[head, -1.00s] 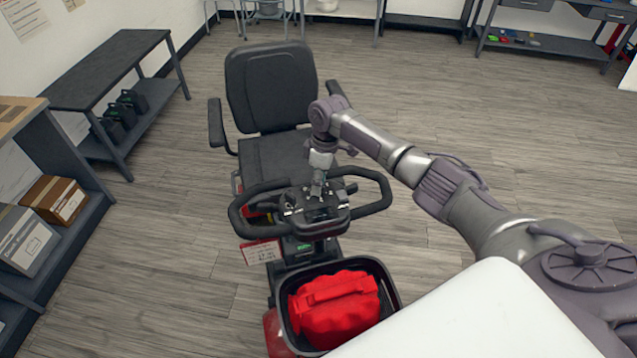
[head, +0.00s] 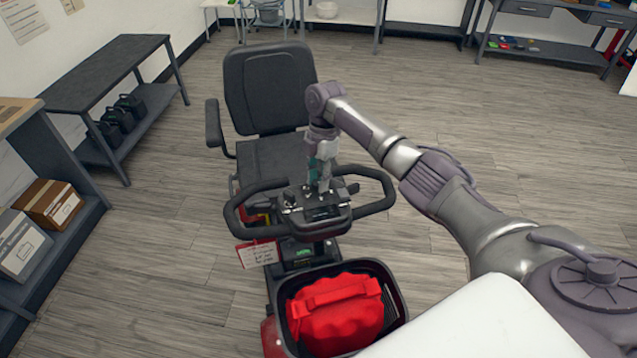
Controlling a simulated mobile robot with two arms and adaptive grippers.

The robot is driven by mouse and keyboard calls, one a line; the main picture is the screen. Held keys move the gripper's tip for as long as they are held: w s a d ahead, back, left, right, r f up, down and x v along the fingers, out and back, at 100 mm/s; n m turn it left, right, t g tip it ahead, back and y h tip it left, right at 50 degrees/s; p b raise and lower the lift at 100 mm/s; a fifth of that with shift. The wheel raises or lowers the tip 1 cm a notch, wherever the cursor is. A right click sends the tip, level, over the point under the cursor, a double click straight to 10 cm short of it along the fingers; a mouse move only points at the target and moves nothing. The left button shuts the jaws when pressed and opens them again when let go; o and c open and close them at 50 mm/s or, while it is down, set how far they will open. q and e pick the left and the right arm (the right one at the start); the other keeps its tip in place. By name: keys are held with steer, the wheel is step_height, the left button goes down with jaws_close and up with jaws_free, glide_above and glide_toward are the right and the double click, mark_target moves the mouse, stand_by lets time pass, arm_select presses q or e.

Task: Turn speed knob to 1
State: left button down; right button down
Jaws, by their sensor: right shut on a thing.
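A mobility scooter with a black seat (head: 270,90) stands in the middle of the head view. Its control panel (head: 307,215) sits between the black loop handlebars (head: 240,213). My right gripper (head: 319,188) points down at the top of the panel and is shut on a small part there, at the place of the speed knob. The fingers hide the knob, and its setting cannot be read. My left gripper is not in view.
A black front basket (head: 398,300) holds a red bag (head: 336,314). A tag (head: 257,254) hangs below the left handlebar. A dark bench (head: 105,70) and a shelf with boxes (head: 50,204) stand at the left. The floor at the right is clear.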

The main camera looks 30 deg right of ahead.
steer(key=n+b, duration=0.2)
steer(key=n, duration=0.1)
steer(key=shift+w+n+g, duration=0.1)
steer(key=shift+n+g, duration=0.2)
steer(key=shift+n, duration=0.1)
steer(key=n+b, duration=0.1)
steer(key=n, duration=0.2)
steer(key=shift+a+n+h, duration=0.1)
steer(key=shift+n+h, duration=0.2)
steer(key=shift+n, duration=0.1)
steer(key=n+b, duration=0.1)
steer(key=n, duration=0.2)
steer(key=shift+g, duration=0.4)
steer(key=shift+n+h+b, duration=0.4)
steer(key=shift+n+h, duration=0.1)
steer(key=shift+n, duration=1.2)
steer(key=c, duration=0.8)
jaws_free()
